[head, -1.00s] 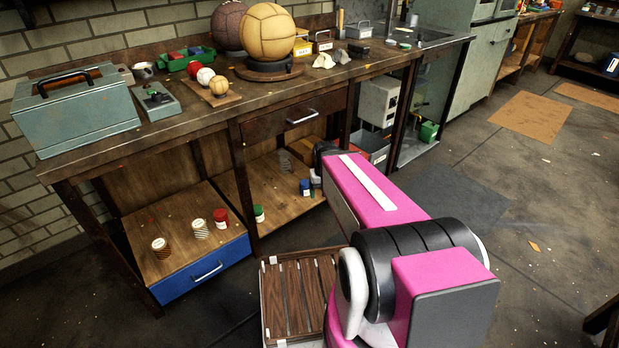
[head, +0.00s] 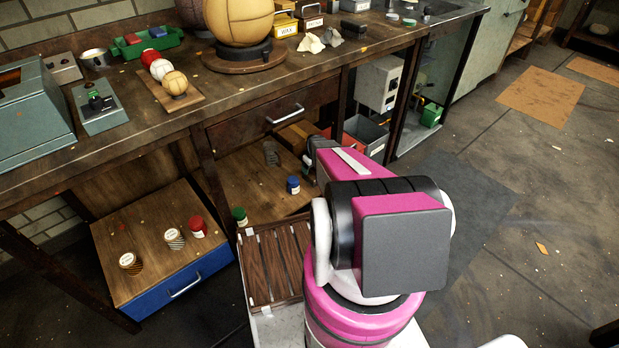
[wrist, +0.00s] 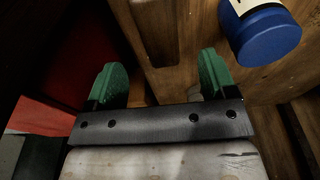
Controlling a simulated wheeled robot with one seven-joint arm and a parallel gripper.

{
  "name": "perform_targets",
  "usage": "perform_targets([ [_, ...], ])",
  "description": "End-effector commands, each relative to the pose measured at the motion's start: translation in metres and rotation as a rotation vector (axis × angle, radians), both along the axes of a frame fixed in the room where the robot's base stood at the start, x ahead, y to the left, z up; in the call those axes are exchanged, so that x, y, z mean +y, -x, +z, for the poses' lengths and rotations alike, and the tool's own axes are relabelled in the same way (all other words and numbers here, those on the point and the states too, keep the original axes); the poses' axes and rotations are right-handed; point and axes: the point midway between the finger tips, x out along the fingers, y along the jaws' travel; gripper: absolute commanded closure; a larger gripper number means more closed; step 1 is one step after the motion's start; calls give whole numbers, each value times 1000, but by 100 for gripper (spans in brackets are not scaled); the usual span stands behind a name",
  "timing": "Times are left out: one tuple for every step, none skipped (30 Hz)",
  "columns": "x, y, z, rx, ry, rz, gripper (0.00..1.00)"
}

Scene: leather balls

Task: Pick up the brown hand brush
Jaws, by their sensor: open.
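My gripper (wrist: 162,78) is open in the wrist view, its two green fingertips apart. A brown wooden piece (wrist: 155,30) lies just beyond and between the fingertips; it may be the brown hand brush, but its bristles do not show and I cannot tell for sure. Nothing is clearly held. In the head view my arm reaches down to the lower shelf (head: 235,180) of the workbench, and its own links hide the gripper's fingers. I cannot clearly pick out the brush there.
A blue-lidded jar (wrist: 265,35) is close to the right fingertip; it also stands on the shelf in the head view (head: 293,185). A green-lidded jar (head: 240,216) is near the shelf front. A red surface (wrist: 55,75) lies left in the wrist view. The bench top (head: 130,125) overhangs.

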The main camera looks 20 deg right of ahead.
Motion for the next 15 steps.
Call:
perform_targets([
  [0,-3,-10,1,-1,0,22],
  [1,-4,-15,1,-1,0,22],
  [1,-5,-20,1,-1,-1,22],
  [1,-5,-24,1,0,-1,22],
  [2,-5,-27,1,0,-1,22],
  [2,-5,-30,0,0,-1,22],
  [2,-5,-32,0,0,-1,22],
  [2,-6,-33,0,0,-1,22],
  [2,-6,-34,0,0,-1,22],
  [2,-6,-36,0,0,-1,22],
  [2,-7,-38,0,0,-1,22],
  [3,-8,-41,1,0,-1,22],
  [3,-9,-45,1,0,-1,22],
  [3,-10,-49,1,0,-1,22],
  [4,-11,-54,1,0,-1,22],
])
